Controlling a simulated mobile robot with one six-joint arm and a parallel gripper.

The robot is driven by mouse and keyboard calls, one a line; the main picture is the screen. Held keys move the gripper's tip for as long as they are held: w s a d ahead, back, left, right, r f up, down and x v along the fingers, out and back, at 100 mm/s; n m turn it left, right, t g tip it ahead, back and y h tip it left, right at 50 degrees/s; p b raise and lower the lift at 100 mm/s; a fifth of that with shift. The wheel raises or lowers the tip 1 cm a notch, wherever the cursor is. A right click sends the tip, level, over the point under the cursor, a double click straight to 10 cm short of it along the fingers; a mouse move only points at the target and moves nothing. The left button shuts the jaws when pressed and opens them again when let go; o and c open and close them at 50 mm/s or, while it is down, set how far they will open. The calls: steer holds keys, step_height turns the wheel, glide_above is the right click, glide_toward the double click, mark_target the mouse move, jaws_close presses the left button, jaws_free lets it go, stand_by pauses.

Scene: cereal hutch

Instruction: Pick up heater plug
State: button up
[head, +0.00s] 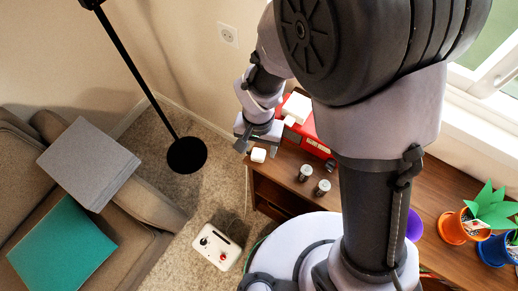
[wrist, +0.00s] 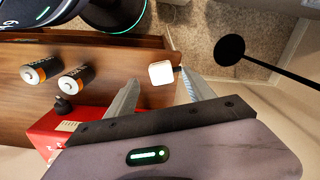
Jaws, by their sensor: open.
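The heater plug, a small white rounded block, lies at the left end of the wooden hutch top (head: 285,185); I see this plug in the head view (head: 258,155) and in the wrist view (wrist: 161,73). My gripper (head: 258,146) is open just above and behind it. In the wrist view my gripper (wrist: 160,84) has one finger on each side of the plug, with gaps between, and nothing is held. I cannot tell the exact height of the fingertips over the top. A white heater-like box (head: 216,247) with a red knob stands on the carpet.
Two batteries (wrist: 40,71) stand or lie on the hutch top near a red box (wrist: 55,135). A wall socket (head: 228,34) is on the back wall. A black lamp base (head: 187,155) stands on the floor. Potted plants (head: 452,228) are at the right.

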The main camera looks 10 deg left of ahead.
mark_target(258, 155)
step_height(258, 155, down, 4)
steer(key=shift+a+f+b, duration=0.1)
steer(key=shift+a+b, duration=0.05)
steer(key=shift+b, duration=0.65)
steer(key=shift+c, duration=0.9)
jaws_close()
steer(key=shift+r, duration=0.2)
